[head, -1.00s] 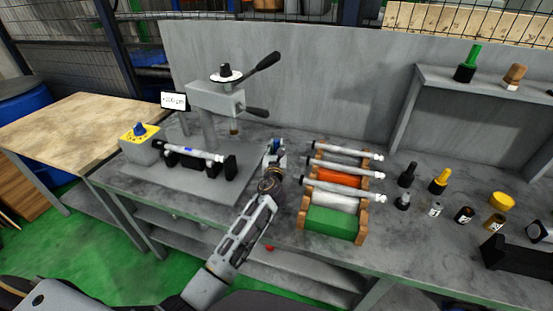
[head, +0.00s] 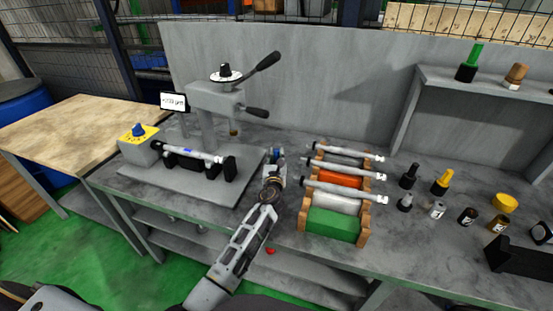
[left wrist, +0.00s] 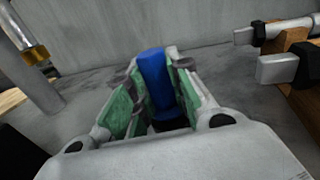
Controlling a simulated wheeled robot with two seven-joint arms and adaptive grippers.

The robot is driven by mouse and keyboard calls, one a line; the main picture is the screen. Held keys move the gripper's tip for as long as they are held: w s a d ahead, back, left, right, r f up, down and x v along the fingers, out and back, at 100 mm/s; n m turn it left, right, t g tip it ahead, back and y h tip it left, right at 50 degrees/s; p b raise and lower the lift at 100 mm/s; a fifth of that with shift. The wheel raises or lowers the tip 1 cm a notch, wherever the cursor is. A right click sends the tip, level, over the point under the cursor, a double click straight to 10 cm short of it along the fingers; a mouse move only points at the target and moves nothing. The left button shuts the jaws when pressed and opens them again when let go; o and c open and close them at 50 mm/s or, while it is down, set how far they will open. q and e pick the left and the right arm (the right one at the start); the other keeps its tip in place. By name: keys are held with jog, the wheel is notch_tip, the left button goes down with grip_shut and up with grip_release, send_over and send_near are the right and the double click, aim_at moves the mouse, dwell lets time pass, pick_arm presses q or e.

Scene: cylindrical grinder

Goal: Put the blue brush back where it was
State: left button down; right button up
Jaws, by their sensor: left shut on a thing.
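The blue brush (left wrist: 156,82) is between the green-padded fingers of my left gripper (left wrist: 153,95), which is shut on it. In the head view only a small blue part of the brush (head: 277,152) shows beyond my left gripper (head: 274,163). The gripper is over the grey bench, between the grinder and the roller rack. The lower end of the brush is hidden by the gripper, so I cannot tell whether it touches the bench. My right gripper is not in view.
The grinder (head: 217,105) with a cylinder in its cradle stands to the left. The wooden rack (head: 304,214) with several rollers is close on the right. Several small bottles, including a yellow-capped one (head: 441,181), stand farther right. A shelf (head: 490,86) holds a green-topped brush (head: 469,62).

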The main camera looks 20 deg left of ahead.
pick_arm(q)
jog(key=shift+f, duration=0.1)
jog(key=shift+f+b, duration=0.3)
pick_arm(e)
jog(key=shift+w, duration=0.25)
pick_arm(q)
jog(key=c, duration=1.3)
grip_release()
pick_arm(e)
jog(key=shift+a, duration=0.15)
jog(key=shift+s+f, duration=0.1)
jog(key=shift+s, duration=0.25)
pick_arm(q)
jog(key=shift+r, duration=0.1)
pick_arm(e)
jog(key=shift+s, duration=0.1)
